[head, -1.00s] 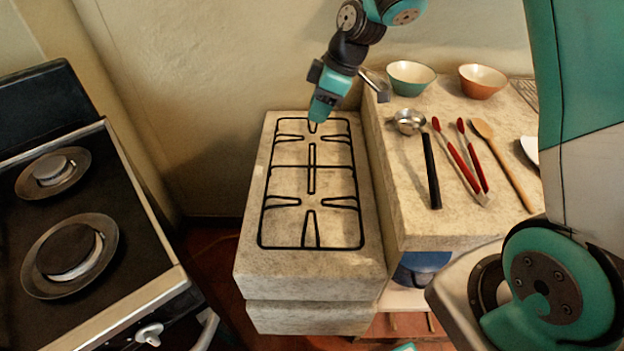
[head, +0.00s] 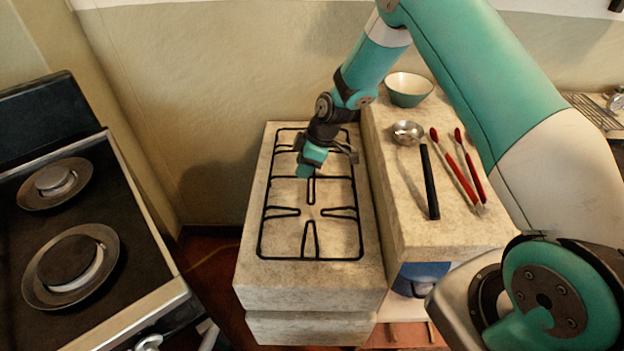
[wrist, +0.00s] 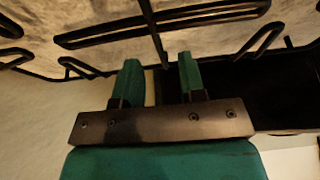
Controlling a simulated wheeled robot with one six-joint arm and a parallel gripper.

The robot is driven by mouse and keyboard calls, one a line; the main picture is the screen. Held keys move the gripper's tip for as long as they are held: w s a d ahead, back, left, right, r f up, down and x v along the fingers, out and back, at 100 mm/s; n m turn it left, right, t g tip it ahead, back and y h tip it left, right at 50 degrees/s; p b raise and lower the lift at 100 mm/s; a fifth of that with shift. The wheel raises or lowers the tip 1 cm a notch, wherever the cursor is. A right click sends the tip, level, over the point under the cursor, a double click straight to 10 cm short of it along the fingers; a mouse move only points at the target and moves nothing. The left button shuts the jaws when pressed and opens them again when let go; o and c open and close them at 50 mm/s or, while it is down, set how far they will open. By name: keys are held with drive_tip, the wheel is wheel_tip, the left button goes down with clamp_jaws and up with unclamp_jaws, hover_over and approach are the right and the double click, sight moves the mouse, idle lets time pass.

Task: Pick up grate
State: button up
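The grate (head: 311,192) is a black wire frame with inward prongs, lying flat on the pale stone block (head: 300,291) in the middle of the head view. My gripper (head: 305,171) is over its far half, near the middle; whether it touches the grate is unclear. In the wrist view, the two green fingers of my gripper (wrist: 160,75) stand apart with a gap between them. The dark bars of the grate (wrist: 155,35) cross just beyond the fingertips, and one bar runs toward the gap. Nothing is visibly gripped. My wrist hides part of the grate's far end.
A stove (head: 95,265) with round burners stands at the left. A higher stone counter (head: 400,225) borders the block on the right, bearing a teal bowl (head: 409,90), a ladle (head: 429,180) and red-handled tongs (head: 462,170). The wall (head: 215,90) is behind.

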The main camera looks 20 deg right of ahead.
drive_tip(key=p+x, duration=0.1)
drive_tip(key=x, duration=0.4)
clamp_jaws()
drive_tip(key=shift+r, duration=0.15)
idle(1.2)
